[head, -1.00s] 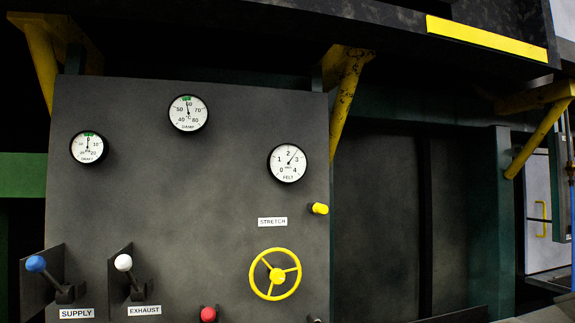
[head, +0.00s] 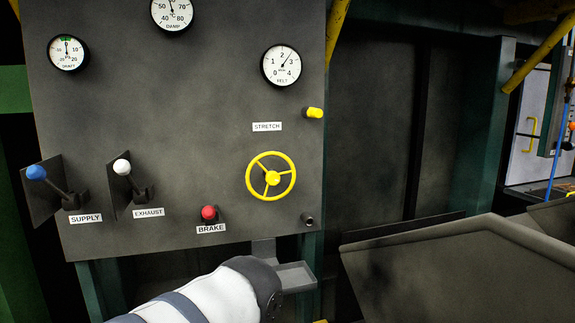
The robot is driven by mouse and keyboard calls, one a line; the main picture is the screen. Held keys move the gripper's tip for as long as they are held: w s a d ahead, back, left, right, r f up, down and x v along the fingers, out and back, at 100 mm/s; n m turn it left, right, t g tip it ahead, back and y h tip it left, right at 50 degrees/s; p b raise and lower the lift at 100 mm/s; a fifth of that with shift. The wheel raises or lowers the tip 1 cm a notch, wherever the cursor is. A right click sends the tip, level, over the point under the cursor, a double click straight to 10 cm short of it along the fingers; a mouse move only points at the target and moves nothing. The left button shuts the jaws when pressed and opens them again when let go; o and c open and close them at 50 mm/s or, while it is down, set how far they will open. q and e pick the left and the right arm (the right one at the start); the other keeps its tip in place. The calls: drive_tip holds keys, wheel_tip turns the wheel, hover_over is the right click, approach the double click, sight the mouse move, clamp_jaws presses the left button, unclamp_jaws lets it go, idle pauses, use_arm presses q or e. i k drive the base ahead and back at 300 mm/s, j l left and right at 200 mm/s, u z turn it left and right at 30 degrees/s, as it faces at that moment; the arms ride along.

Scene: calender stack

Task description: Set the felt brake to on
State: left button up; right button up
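The brake control is a red knob (head: 209,213) on a short dark mount, low on the dark grey panel. The white BRAKE label (head: 211,228) sits just below it. The knob appears to face me nearly end-on, and no on or off marking is readable. A white and grey banded link of my arm crosses the bottom of the head view, below the panel.
The blue supply lever (head: 37,172) and white exhaust lever (head: 122,167) stand left of the brake, with side plates. A yellow handwheel (head: 270,176) is to its upper right. A dark slanted cover (head: 450,265) fills the lower right.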

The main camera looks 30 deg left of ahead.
sight(208, 213)
drive_tip(key=k+j+u, duration=0.15)
drive_tip(key=u, duration=0.2)
drive_tip(key=k+j+u, duration=0.1)
drive_tip(key=j+u, duration=0.15)
drive_tip(key=u, duration=0.15)
drive_tip(key=k+j+u, duration=0.1)
drive_tip(key=j+u, duration=0.25)
drive_tip(key=l, duration=0.1)
